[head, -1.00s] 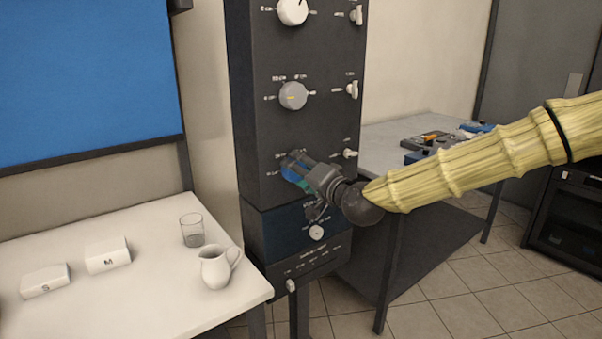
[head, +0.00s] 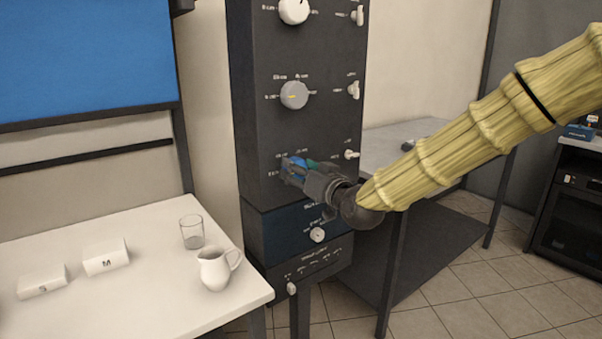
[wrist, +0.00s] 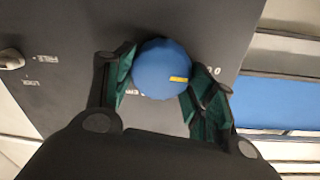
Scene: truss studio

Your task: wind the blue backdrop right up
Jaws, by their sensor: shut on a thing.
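The blue backdrop (head: 85,55) hangs at the upper left in the head view. Its dark lower bar is above the white table, with a strip of wall showing beneath it. It also shows at the right edge of the wrist view (wrist: 285,103). The blue knob (wrist: 163,70), with a yellow mark, sits on the dark control panel (head: 300,130). My gripper (head: 293,170) is shut on the blue knob, a finger on each side of it. In the head view the fingers partly hide the knob.
A white knob (head: 294,11) and a grey knob (head: 294,95) sit above on the panel, with small switches (head: 351,154) beside them. A grey bench (head: 400,145) stands right of the panel.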

